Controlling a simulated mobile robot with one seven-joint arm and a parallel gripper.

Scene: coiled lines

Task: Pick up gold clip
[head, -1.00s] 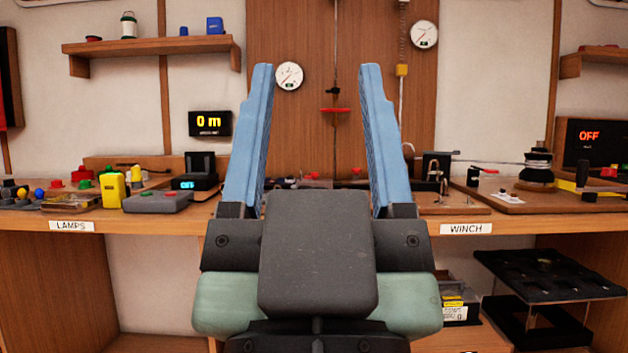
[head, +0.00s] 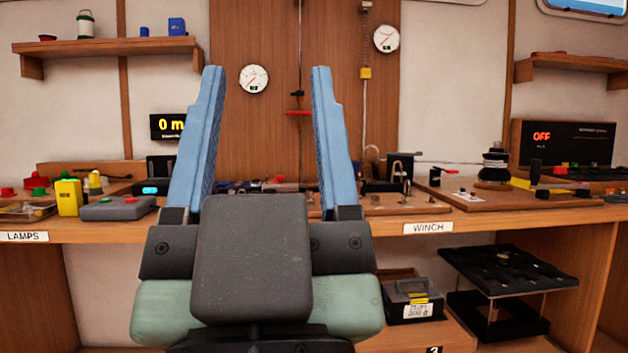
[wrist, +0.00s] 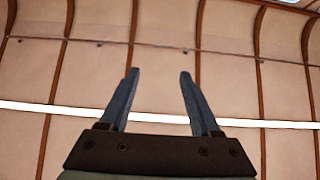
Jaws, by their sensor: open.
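My gripper (head: 266,72) is raised in front of the bench in the head view, its two blue fingers pointing up and wide apart with nothing between them. The wrist view also shows the gripper (wrist: 158,72) open and empty against a ribbed wall or ceiling. I cannot make out the gold clip for certain in either view. Several small metal pieces lie on a wooden board (head: 425,208) right of the gripper, too small to tell apart. My gripper hides part of the bench's middle.
The winch board (head: 455,197) with a dark spool (head: 494,165) is to the right. A yellow box (head: 68,197) and a grey box (head: 117,208) stand at the left. A black rack (head: 508,268) and a dark case (head: 408,300) are below the bench. Space above the bench is clear.

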